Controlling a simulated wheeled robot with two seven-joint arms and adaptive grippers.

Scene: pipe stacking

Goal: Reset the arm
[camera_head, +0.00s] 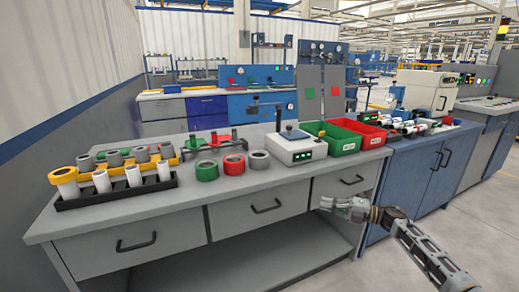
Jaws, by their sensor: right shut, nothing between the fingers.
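My right gripper (330,205) shows in the head view in front of the workbench, beside its right-hand drawer. It is shut and empty. My right arm (415,245) comes in from the lower right. My left gripper is not in view. On the grey workbench (240,190), white pipes (101,181) stand in a black rack (117,196) at the left. Yellow and grey rings sit on and behind them. A green ring (207,171), a red ring (234,165) and a grey ring (259,160) rest on the bench in the middle.
A white scale-like device (298,150) stands right of the rings. A green bin (336,144) and a red bin (365,132) are at the bench's right end. A blue cabinet (420,165) with several small tubes on top adjoins it. The front strip of the bench top is clear.

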